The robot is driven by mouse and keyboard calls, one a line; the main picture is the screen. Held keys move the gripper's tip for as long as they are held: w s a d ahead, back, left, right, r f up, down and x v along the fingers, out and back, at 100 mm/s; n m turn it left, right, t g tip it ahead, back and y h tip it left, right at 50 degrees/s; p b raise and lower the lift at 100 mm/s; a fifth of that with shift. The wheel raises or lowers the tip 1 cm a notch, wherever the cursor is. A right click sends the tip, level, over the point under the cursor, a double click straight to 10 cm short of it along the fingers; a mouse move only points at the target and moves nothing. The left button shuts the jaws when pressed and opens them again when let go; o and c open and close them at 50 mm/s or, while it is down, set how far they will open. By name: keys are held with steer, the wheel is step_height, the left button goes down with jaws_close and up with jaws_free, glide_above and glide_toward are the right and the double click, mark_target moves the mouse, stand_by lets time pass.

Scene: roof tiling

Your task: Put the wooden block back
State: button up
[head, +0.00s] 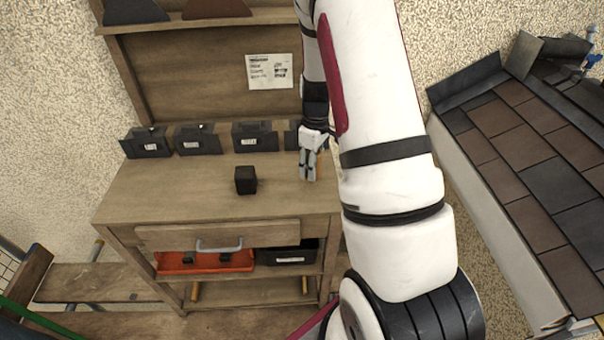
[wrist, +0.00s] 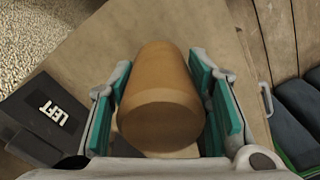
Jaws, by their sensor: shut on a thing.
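The wooden block (wrist: 160,105) is a tan-brown, rounded piece seen end-on in the wrist view. My gripper (wrist: 159,88) is shut on it, with a green pad on each side. In the head view, my gripper (head: 309,174) points down at the right end of the wooden workbench (head: 160,200). The block is mostly hidden behind the fingers there, with only a thin orange-brown strip beside them. I cannot tell whether the block touches the bench top.
A black cube (head: 245,180) sits on the bench left of my gripper. Several dark labelled bins (head: 198,139) line its back; a bin marked LEFT (wrist: 45,118) is near my gripper. Below are a drawer (head: 218,234) and an orange tray (head: 205,262). A tiled roof (head: 540,160) stands right.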

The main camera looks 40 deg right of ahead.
steer(key=w+a, duration=0.2)
steer(key=shift+a+f, duration=0.15)
steer(key=shift+a, duration=0.2)
steer(key=shift+f+p, duration=0.35)
steer(key=shift+f, duration=1.45)
steer(key=o, duration=1.1)
steer(key=shift+f, duration=0.1)
steer(key=shift+o, duration=0.2)
